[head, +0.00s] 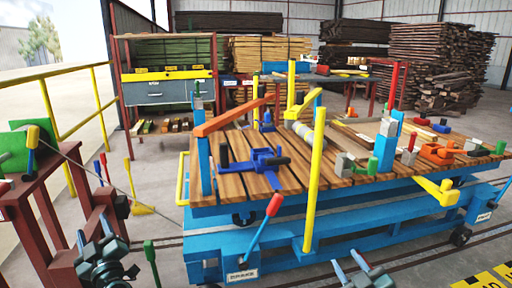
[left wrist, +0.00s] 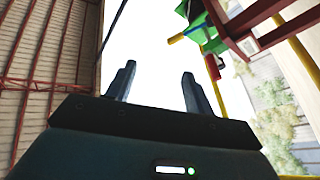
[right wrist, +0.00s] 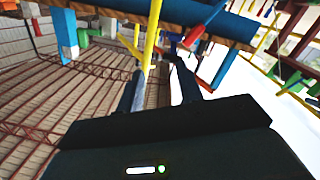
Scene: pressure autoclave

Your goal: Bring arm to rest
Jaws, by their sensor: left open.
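My left gripper (head: 93,232) is low at the left of the head view, beside the dark red stand and left of the blue cart. In the left wrist view its two fingers (left wrist: 157,80) stand apart with nothing between them.
The blue cart (head: 240,240) with a wooden deck (head: 290,175) fills the middle. A red-handled lever (head: 262,227) stands at its near side. The dark red stand (head: 45,215) and yellow railing (head: 48,105) are at left. Lumber stacks (head: 440,60) are at the back. Open floor (head: 165,185) lies between stand and cart.

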